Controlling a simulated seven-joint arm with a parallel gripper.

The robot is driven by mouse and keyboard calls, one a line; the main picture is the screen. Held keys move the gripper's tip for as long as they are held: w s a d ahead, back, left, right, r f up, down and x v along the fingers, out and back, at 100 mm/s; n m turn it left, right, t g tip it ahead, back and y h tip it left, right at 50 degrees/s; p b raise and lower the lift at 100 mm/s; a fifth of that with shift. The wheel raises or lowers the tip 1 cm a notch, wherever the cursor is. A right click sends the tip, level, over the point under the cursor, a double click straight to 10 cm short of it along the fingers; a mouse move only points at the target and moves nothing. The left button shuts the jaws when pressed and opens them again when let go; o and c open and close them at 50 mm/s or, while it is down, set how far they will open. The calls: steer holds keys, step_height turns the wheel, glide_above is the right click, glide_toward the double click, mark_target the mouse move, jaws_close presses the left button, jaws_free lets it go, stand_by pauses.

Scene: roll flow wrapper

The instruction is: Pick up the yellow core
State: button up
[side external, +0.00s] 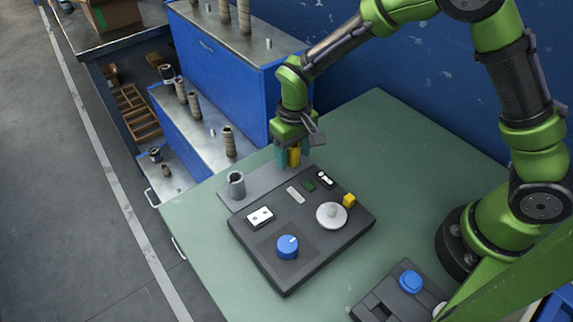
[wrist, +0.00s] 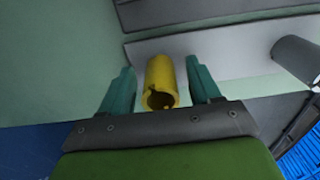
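The yellow core (side external: 294,157) is a short hollow cylinder at the far end of the grey plate (side external: 246,191). In the wrist view the yellow core (wrist: 161,80) lies between the two teal fingers of my gripper (wrist: 161,78), with its open end facing the camera. A gap shows between the core and each finger, so my gripper is open around it. In the side view my gripper (side external: 292,156) points down over the core and partly hides it. The core's contact with the plate is hard to make out.
A grey cylinder (side external: 236,184) stands on the plate's left part. A dark panel (side external: 262,262) in front carries a blue knob (side external: 287,246), a white round piece (side external: 332,215), a white block (side external: 260,217) and a small yellow block (side external: 349,200). The green table (side external: 375,130) is clear behind.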

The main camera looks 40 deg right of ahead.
steer(key=c, duration=0.9)
steer(key=shift+c, duration=0.2)
steer(key=shift+r, duration=0.15)
